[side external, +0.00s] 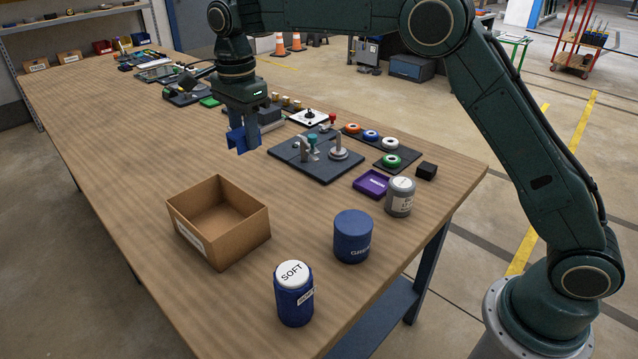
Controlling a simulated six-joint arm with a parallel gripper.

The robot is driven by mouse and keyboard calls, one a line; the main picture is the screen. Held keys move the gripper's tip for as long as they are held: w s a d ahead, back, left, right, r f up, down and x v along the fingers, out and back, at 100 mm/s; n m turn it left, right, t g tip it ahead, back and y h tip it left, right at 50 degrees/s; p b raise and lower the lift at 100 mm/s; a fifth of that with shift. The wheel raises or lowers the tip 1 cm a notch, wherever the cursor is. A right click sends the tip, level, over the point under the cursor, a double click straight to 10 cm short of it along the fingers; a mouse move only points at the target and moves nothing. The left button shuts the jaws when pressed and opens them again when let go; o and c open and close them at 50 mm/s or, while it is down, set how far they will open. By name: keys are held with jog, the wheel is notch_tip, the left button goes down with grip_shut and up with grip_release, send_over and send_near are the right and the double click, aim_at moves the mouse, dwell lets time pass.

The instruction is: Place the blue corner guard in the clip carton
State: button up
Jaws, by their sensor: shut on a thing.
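My gripper (245,138) is above the table, left of the dark fixture plate, and is shut on the blue corner guard (236,141). The guard is a small blue angled piece held at the fingertips, clear of the tabletop as far as I can tell. The fingers hide part of it. An open brown cardboard carton (238,237) with a white label on its front-left wall stands nearer the camera, below the gripper in the picture. Its visible inside looks empty. I cannot read the label.
A dark fixture plate (318,173) with metal posts lies right of the gripper. A purple tray (371,184), a grey can (400,197), a blue canister (352,237) and a white-lidded "SOFT" jar (294,294) stand right of the carton. The table (130,165) left of it is clear.

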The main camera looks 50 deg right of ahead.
jog(key=a, duration=0.4)
send_near(239, 220)
jog(key=shift+s+a+f, duration=0.3)
jog(key=shift+s+f, duration=0.3)
jog(key=shift+f, duration=0.45)
jog(key=shift+s+a+f, duration=0.35)
jog(key=shift+s+f, duration=0.2)
jog(key=shift+f, duration=0.5)
jog(key=shift+s+a+f, duration=0.3)
jog(key=shift+s+f, duration=0.3)
jog(key=shift+f, duration=0.45)
jog(key=shift+f, duration=0.15)
jog(key=o, duration=0.9)
jog(key=shift+o, duration=0.2)
notch_tip(239, 220, up, 12)
jog(key=shift+r, duration=0.2)
